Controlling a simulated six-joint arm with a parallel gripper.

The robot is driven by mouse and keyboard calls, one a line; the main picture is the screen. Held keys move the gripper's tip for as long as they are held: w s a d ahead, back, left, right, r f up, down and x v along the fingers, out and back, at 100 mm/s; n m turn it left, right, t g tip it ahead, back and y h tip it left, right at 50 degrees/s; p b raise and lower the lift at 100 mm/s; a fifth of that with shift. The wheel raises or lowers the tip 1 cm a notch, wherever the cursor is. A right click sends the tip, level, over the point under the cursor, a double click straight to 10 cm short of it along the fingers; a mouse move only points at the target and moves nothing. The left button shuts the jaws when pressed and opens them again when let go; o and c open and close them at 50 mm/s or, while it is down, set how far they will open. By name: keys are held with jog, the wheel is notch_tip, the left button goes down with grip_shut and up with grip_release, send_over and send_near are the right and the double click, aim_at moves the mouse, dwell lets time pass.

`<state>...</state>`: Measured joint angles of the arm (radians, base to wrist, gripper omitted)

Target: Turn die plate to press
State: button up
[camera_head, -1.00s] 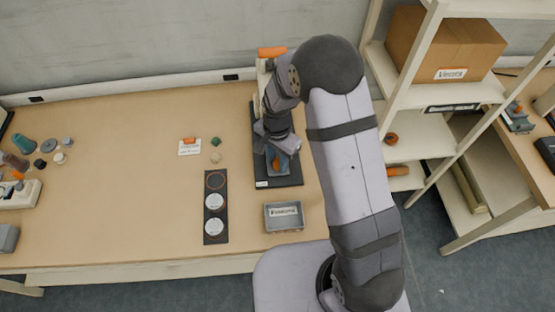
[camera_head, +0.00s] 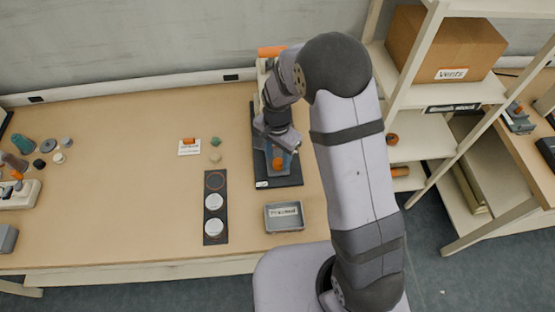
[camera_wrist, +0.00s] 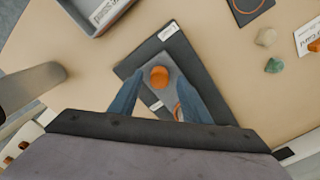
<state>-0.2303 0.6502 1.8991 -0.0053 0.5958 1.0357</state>
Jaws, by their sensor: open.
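The die plate (camera_wrist: 172,88) is a grey slab with a round orange knob (camera_wrist: 158,76) near one end. It lies on the black base (camera_wrist: 141,62) of the press, which also shows in the head view (camera_head: 259,183). My gripper (camera_wrist: 159,72) is open. Its two blue-grey fingers show on either side of the knob in the wrist view, with visible gaps. The wrist view does not settle the fingers' height over the plate. In the head view my gripper (camera_head: 278,150) is over the base, and my wrist hides much of the press.
A grey labelled tray (camera_head: 284,217) stands in front of the base. A black strip (camera_head: 216,180) with white discs lies to its left. A small green piece (camera_head: 215,142) and a labelled card (camera_head: 189,148) lie farther left. Shelves stand at the right.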

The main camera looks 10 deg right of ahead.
jog(key=shift+r+b, duration=0.6)
jog(key=shift+r, duration=2.2)
jog(key=n, duration=0.3)
jog(key=shift+s+f+n, duration=0.25)
jog(key=shift+f+n, duration=0.05)
jog(key=shift+n, duration=0.7)
jog(key=s+n, duration=0.1)
jog(key=s+d+f+n, duration=0.1)
jog(key=s, duration=0.1)
jog(key=s+f+n+g, duration=0.1)
jog(key=s, duration=0.1)
jog(key=shift+s+d+f, duration=0.1)
jog(key=shift+d+f, duration=0.05)
jog(key=s+n, duration=0.1)
jog(key=s, duration=0.1)
jog(key=s+d+n, duration=0.1)
jog(key=s, duration=0.1)
jog(key=s+d+n+g, duration=0.1)
jog(key=s, duration=0.1)
jog(key=shift+s, duration=0.2)
jog(key=s+d+r+m+t, duration=0.1)
jog(key=s+d+r+t, duration=0.1)
jog(key=s+d+r, duration=0.3)
jog(key=shift+s+d+r+m, duration=0.2)
jog(key=shift+d+r+m, duration=0.25)
jog(key=shift+r, duration=0.5)
